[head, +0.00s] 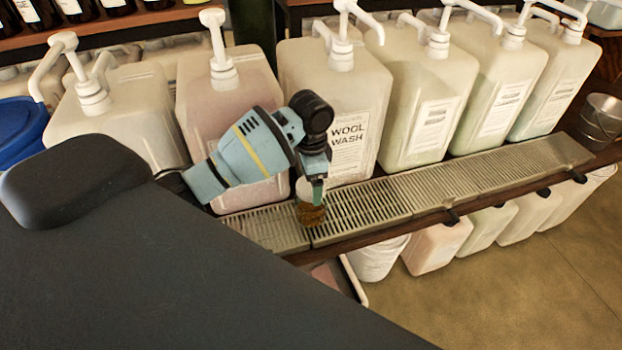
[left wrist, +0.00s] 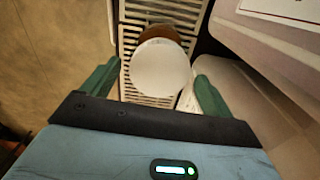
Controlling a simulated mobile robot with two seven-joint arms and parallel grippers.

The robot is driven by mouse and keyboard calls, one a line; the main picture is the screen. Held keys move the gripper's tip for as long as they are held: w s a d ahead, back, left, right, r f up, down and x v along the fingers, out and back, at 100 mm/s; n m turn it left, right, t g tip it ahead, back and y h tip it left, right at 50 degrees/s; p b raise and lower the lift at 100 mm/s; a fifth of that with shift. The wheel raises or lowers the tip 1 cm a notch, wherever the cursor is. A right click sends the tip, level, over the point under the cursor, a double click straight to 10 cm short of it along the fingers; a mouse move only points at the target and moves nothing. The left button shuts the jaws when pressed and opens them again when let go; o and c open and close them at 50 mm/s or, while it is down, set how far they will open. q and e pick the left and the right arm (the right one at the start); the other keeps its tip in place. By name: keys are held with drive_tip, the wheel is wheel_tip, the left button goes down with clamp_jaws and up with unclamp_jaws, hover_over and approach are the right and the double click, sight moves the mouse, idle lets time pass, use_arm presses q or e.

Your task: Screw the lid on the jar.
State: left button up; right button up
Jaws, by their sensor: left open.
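The amber-brown jar (head: 310,214) stands on the slatted drip tray in front of the Wool Wash container. The white lid (head: 306,188) is at the top of the jar, partly hidden by my left gripper (head: 318,186). In the left wrist view the round lid (left wrist: 160,68) covers most of the jar (left wrist: 158,33). I cannot tell whether it is seated on the threads. My left gripper (left wrist: 157,75) is open, with one green finger on each side of the lid and gaps between. My right gripper is not in view.
The long drip tray (head: 450,190) runs along the shelf edge. Large pump containers (head: 335,85) stand close behind it, with white pump spouts overhead. A metal bucket (head: 600,122) is at the far right. More containers (head: 437,247) stand below the shelf.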

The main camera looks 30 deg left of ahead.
use_arm(q)
drive_tip(key=n, duration=0.7)
drive_tip(key=shift+n, duration=0.4)
drive_tip(key=n, duration=0.6)
drive_tip(key=c, duration=1.1)
drive_tip(key=m, duration=1.4)
drive_tip(key=shift+m, duration=0.4)
